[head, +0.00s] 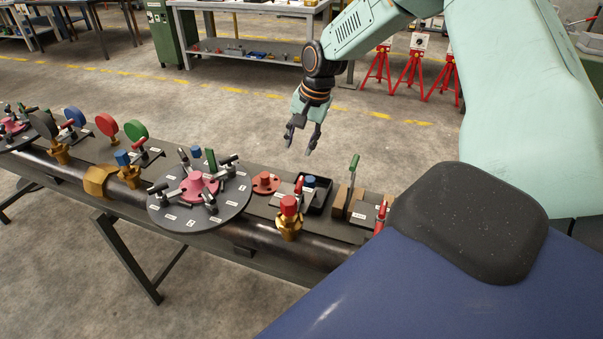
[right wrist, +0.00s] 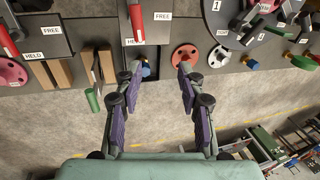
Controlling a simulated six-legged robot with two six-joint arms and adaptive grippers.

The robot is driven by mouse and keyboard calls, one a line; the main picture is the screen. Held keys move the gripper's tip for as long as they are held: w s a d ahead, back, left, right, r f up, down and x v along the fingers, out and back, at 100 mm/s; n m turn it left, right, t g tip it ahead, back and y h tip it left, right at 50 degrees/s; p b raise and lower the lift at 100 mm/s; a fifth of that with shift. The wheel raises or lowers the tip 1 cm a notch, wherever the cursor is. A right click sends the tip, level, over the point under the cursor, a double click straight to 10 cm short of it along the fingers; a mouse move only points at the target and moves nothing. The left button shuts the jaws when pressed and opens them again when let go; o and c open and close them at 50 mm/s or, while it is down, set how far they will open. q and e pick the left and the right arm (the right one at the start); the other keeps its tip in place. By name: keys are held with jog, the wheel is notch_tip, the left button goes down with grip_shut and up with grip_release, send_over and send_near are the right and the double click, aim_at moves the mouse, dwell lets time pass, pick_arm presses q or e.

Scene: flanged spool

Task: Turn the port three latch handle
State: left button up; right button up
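A round dark flange (head: 165,215) with white labels lies on the bench, with a pink hub (head: 199,187) and several black-tipped latch handles around it. I cannot read which label is port three. Part of the flange also shows at the upper right of the right wrist view (right wrist: 222,14), where labels 1 and 4 can be read. My right gripper (head: 300,143) is open and empty, in the air beyond the bench, up and right of the flange in the head view. In the right wrist view its two fingers (right wrist: 159,85) are spread apart. My left gripper is not in view.
Right of the flange are a red disc (head: 265,183), a black tray (head: 318,196), a red-capped brass valve (head: 289,218) and brown blocks with a green handle (head: 354,168). Left stand coloured discs and a brass nut (head: 97,181). Red tripods (head: 379,64) stand behind on open floor.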

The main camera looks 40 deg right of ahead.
aim_at(300, 182)
jog(key=shift+n+g, duration=0.4)
jog(key=shift+n, duration=0.1)
jog(key=f+b, duration=0.1)
jog(key=f, duration=0.2)
jog(key=s+a+f, duration=0.1)
jog(key=f, duration=0.2)
jog(key=s+f+b, duration=0.1)
jog(key=f, duration=0.2)
jog(key=shift+s+a+f+b, duration=0.15)
jog(key=shift+s+a+b, duration=0.15)
jog(key=shift+a, duration=0.1)
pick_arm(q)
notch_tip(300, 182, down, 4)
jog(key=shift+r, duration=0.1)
pick_arm(e)
jog(key=shift+w, duration=0.1)
jog(key=shift+c, duration=0.3)
grip_shut()
